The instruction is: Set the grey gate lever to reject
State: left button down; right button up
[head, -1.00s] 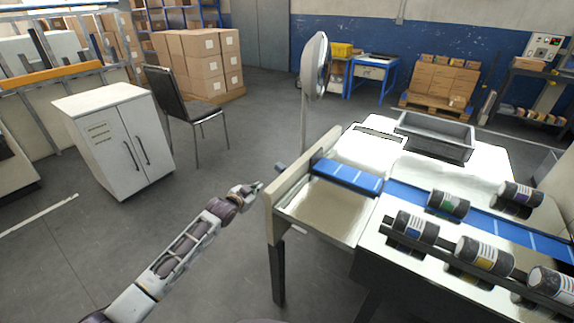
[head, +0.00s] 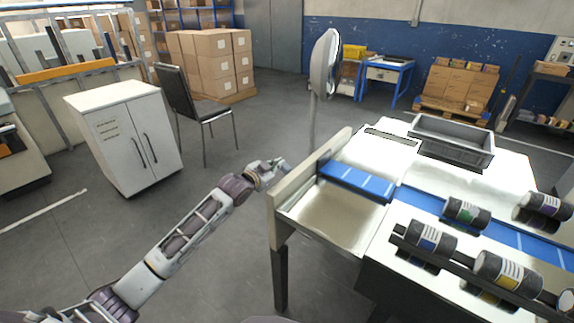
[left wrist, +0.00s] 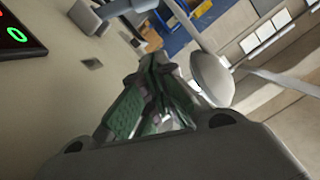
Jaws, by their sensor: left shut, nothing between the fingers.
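My left gripper (head: 280,165) is shut and empty, just outside the near end panel of the wrapper's infeed table (head: 305,177). Its green fingers (left wrist: 155,70) lie together in the left wrist view. A grey lever (left wrist: 108,12) stands out from the pale panel at the top left of that view, beyond the fingertips and seemingly apart from them. In the head view the gripper overlaps the lever's place, so the lever cannot be made out clearly there. Its setting cannot be read. My right gripper is not in view.
A display with green digits (left wrist: 18,32) sits on the panel. A pedestal fan (head: 325,62) stands behind the gripper. The blue belt (head: 355,182) carries dark canisters (head: 466,213). A grey crate (head: 452,140) rests on the machine. A white cabinet (head: 124,140) stands left; floor between is clear.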

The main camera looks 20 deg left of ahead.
pick_arm(q)
jog(key=shift+w+f, duration=0.1)
jog(key=shift+w, duration=0.05)
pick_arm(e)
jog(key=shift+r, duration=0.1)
pick_arm(q)
jog(key=b, duration=0.2)
send_over(286, 164)
jog(key=s+d, duration=0.3)
jog(key=s, duration=0.1)
jog(key=shift+f, duration=1.05)
jog(key=f, duration=0.1)
jog(key=a+f+b, duration=0.1)
jog(key=f, duration=0.1)
jog(key=shift+w+a+f, duration=0.3)
jog(key=shift+w+a, duration=0.05)
jog(key=shift+a, duration=0.05)
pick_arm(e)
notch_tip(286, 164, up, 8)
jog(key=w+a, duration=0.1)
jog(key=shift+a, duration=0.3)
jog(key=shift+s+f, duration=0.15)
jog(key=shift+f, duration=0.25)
